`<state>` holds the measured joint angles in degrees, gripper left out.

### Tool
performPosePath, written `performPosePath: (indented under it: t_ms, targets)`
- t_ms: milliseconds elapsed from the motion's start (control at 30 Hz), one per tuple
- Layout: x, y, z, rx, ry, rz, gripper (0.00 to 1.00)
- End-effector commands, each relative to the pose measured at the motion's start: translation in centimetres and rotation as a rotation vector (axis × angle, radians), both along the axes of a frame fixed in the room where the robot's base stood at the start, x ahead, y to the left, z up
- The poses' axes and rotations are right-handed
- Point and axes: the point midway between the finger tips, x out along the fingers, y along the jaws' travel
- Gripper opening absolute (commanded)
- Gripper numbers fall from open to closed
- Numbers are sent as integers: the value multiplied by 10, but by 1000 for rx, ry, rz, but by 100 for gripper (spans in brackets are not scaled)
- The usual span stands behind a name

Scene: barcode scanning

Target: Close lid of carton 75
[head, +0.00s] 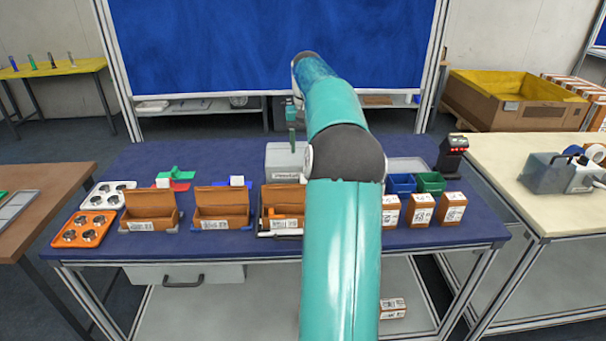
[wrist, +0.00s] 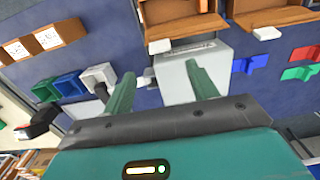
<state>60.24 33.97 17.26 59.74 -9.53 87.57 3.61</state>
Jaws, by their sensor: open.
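Three open brown cartons stand in a row along the front of the blue table: a left one (head: 150,212), a middle one (head: 222,210) and a right one (head: 283,207). Their lids stand up at the back. Their label numbers are too small to read, so I cannot tell which is carton 75. The right carton is partly hidden by my arm. In the wrist view, two open cartons show at the top edge, one above my gripper (wrist: 176,18) and one further right (wrist: 268,14). My gripper (wrist: 160,84) is open and empty, its green fingers apart above the table.
A grey box (head: 283,160) stands behind the right carton. Small closed boxes (head: 421,210) stand at front right, with blue (head: 401,184) and green (head: 430,182) bins behind them. A black scanner device (head: 452,153) stands at back right. Trays with metal parts (head: 83,230) lie at left.

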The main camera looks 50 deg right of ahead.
Motion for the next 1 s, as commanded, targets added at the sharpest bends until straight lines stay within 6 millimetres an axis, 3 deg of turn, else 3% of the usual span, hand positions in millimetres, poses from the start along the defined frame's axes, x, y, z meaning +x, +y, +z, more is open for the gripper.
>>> performPosePath:
  t_ms: [300,500,867,900,1000]
  targets:
    - [1,3,-64,2,2,2,58]
    - [3,5,-91,0,0,5,58]
    - [3,5,-100,-1,-1,5,58]
    - [3,5,-100,-1,-1,5,56]
    - [3,5,-99,-1,-1,5,37]
